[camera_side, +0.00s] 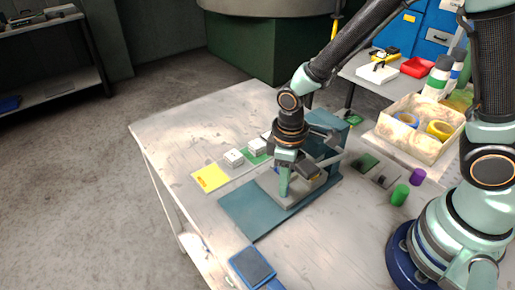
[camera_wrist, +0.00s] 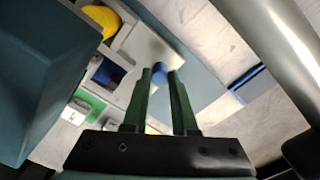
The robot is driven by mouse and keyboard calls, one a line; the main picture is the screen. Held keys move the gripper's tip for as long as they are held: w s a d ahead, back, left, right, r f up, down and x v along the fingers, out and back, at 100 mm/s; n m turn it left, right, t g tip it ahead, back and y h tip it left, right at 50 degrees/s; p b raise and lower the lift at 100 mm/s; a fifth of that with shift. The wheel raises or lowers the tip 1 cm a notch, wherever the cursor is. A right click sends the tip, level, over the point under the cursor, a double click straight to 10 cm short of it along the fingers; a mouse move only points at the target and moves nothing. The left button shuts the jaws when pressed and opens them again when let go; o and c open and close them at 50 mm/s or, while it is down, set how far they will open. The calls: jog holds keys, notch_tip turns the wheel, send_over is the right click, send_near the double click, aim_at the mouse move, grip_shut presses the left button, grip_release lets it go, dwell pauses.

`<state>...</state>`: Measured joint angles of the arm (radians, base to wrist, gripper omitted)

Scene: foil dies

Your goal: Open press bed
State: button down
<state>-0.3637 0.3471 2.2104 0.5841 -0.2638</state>
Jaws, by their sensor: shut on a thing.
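The press has a teal base plate (camera_side: 248,215) on the table and a teal upright body at its back right. The grey press bed (camera_side: 300,197) lies over this plate, partly hidden by my gripper. In the wrist view the pale bed (camera_wrist: 150,48) shows a blue knob (camera_wrist: 160,70) near its edge. My gripper (camera_side: 283,190) points down at the bed's front. In the wrist view its fingertips (camera_wrist: 160,76) are closed on either side of the blue knob. The press body (camera_wrist: 50,75) fills the left there.
A yellow card (camera_side: 210,178) and white blocks (camera_side: 233,157) lie left of the press. A blue pad (camera_side: 252,266) lies at the front edge. The table's left part is clear.

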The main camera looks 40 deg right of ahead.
dwell(0.7)
jog(key=shift+a+r, duration=0.1)
jog(key=shift+a, duration=1.9)
jog(key=c, duration=1)
grip_release()
notch_tip(320, 180, up, 12)
